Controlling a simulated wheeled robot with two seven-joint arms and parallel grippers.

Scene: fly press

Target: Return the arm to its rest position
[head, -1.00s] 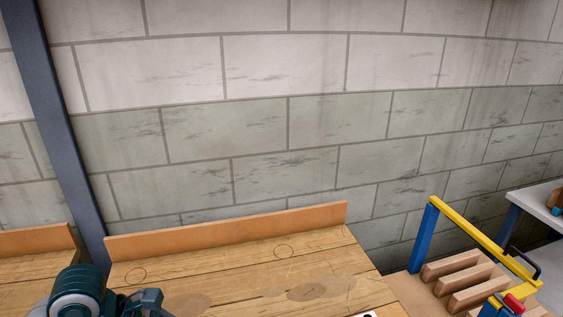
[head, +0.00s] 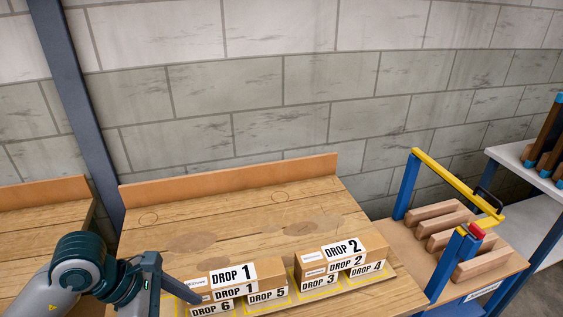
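My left arm (head: 80,265) comes in at the lower left of the head view, over the wooden bench (head: 230,215). Cardboard boxes stand at the bench front: a box marked DROP 1 (head: 233,276) tops the left group, and a box marked DROP 2 (head: 341,250) tops the right group. My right arm and gripper are not in view.
A blue and yellow framed cart (head: 455,172) with several wooden bars (head: 437,212) stands right of the bench. A grey shelf (head: 525,165) is at the far right. A dark post (head: 80,110) rises behind the bench. The back of the bench is clear.

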